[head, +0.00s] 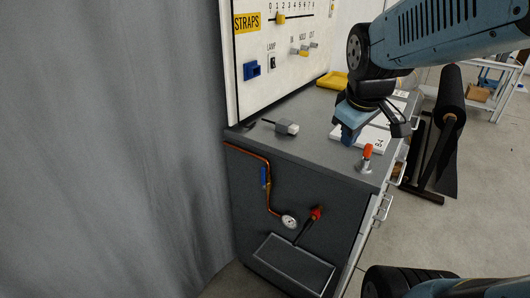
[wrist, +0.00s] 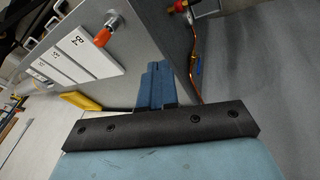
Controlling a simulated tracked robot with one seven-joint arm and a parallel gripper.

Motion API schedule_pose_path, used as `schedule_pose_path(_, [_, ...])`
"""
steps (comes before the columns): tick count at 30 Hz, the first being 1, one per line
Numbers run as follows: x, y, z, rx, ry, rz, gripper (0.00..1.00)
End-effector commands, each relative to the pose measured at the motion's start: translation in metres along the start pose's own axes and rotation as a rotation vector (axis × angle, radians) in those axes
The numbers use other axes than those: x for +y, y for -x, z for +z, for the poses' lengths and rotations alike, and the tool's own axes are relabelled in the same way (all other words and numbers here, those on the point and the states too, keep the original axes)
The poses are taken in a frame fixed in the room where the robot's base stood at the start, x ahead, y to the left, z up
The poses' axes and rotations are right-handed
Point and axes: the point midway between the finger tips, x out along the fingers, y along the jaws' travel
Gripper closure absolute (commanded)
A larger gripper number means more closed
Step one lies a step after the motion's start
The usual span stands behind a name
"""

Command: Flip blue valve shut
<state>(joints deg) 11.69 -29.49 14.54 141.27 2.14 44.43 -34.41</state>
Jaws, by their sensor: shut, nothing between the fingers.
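The blue valve handle (head: 265,177) sits on a copper pipe (head: 253,153) on the dark side panel of the bench. The handle looks roughly upright, in line with the pipe's vertical run. My gripper (head: 349,138) is shut and empty, pointing down above the bench top, to the right of and higher than the valve. In the wrist view the closed blue fingers (wrist: 156,84) stand clear of the copper pipe (wrist: 196,82).
Below the valve are a round gauge (head: 289,221), a red-handled part (head: 316,213) and a tray (head: 292,264). An orange-topped item (head: 367,152) stands on the bench top near my gripper. A grey curtain (head: 120,150) hangs at left. Open floor lies at right.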

Motion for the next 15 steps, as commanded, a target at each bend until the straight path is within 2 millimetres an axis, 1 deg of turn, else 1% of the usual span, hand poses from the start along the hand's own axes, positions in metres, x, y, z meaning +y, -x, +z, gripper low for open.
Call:
schedule_pose_path(1, [0.001, -0.015, -0.008, -0.021, 0.096, -0.012, 1.00])
schedule_pose_path(8, [-0.005, -0.077, -0.043, -0.040, 0.583, -0.092, 1.00])
schedule_pose_path(9, [-0.007, -0.087, -0.048, -0.033, 0.666, -0.110, 1.00])
schedule_pose_path(15, [-0.018, -0.136, -0.072, 0.051, 1.065, -0.198, 1.00])
